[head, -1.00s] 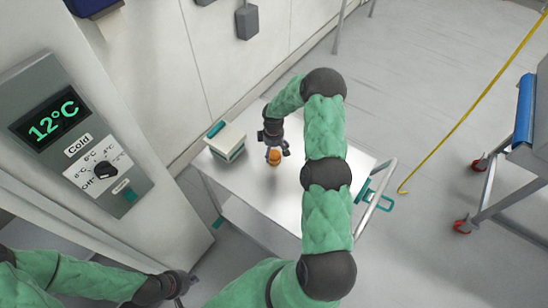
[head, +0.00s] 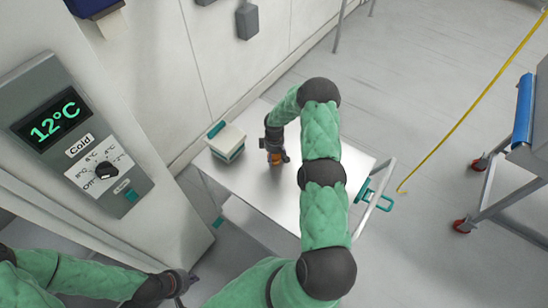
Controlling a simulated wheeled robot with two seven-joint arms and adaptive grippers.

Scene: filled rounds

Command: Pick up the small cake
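The small cake (head: 276,161) is a small orange-brown thing on the white cart top (head: 262,187). My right gripper (head: 277,154) is directly over it, pointing down, with its fingers around the cake's upper part. The gripper covers much of the cake. The fingers are too small and dark to tell whether they have closed on it. My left gripper (head: 183,287) is low at the bottom left, away from the cart top. Its finger opening is not clear.
A stack of pale boxes (head: 226,143) with a teal item stands on the cart's left corner. A control panel (head: 78,135) reading 12°C is on the left. A teal handle (head: 378,199) is at the cart's right end. The front of the cart top is clear.

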